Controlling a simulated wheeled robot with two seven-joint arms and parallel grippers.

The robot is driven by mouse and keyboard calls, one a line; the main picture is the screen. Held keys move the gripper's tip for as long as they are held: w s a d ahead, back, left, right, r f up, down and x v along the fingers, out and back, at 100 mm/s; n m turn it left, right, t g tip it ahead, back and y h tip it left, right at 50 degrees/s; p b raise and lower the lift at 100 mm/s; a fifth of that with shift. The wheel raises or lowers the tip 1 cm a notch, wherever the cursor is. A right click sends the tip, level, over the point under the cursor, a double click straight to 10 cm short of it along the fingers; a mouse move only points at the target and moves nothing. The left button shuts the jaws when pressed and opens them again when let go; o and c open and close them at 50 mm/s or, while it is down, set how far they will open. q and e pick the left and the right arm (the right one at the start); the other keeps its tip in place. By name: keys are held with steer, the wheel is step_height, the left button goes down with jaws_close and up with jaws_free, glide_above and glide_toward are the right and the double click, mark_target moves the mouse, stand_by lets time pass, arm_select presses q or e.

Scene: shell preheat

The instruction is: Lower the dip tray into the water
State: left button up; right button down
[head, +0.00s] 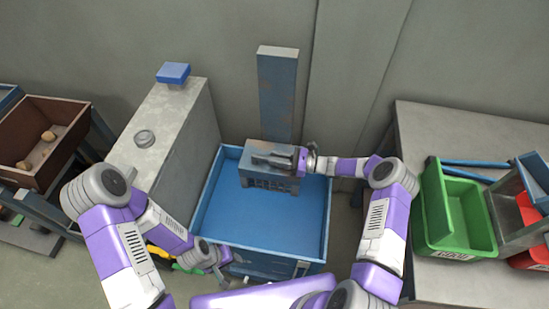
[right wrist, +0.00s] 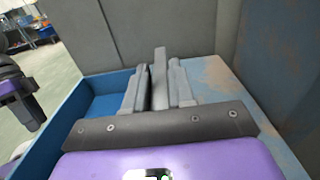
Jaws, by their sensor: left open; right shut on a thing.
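The dip tray (head: 270,184) is a worn grey-blue metal box with slots in its near side. It is at the back of the blue tank (head: 208,195), in front of an upright post (head: 277,90). The flat blue inside the tank looks like the water (head: 235,225); I cannot tell whether the tray touches it. My right gripper (head: 273,158) is over the tray's top. In the right wrist view its fingers (right wrist: 158,88) are shut on a thin grey handle (right wrist: 160,62). My left gripper (head: 222,263) is open and empty at the tank's near left corner.
A concrete block (head: 180,135) with a blue button (head: 173,73) and a round metal piece (head: 145,138) stands left of the tank. A brown bin (head: 45,125) is further left. On the right bench (head: 425,130) are a green bin (head: 455,210) and blue-handled tools (head: 470,165).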

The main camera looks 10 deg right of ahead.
steer(key=shift+s+f, duration=0.15)
steer(key=shift+f, duration=0.25)
steer(key=c, duration=1)
jaws_free()
steer(key=shift+c, duration=0.2)
steer(key=shift+r, duration=0.15)
step_height(320, 180, up, 10)
steer(key=p, duration=0.3)
steer(key=shift+p, duration=0.4)
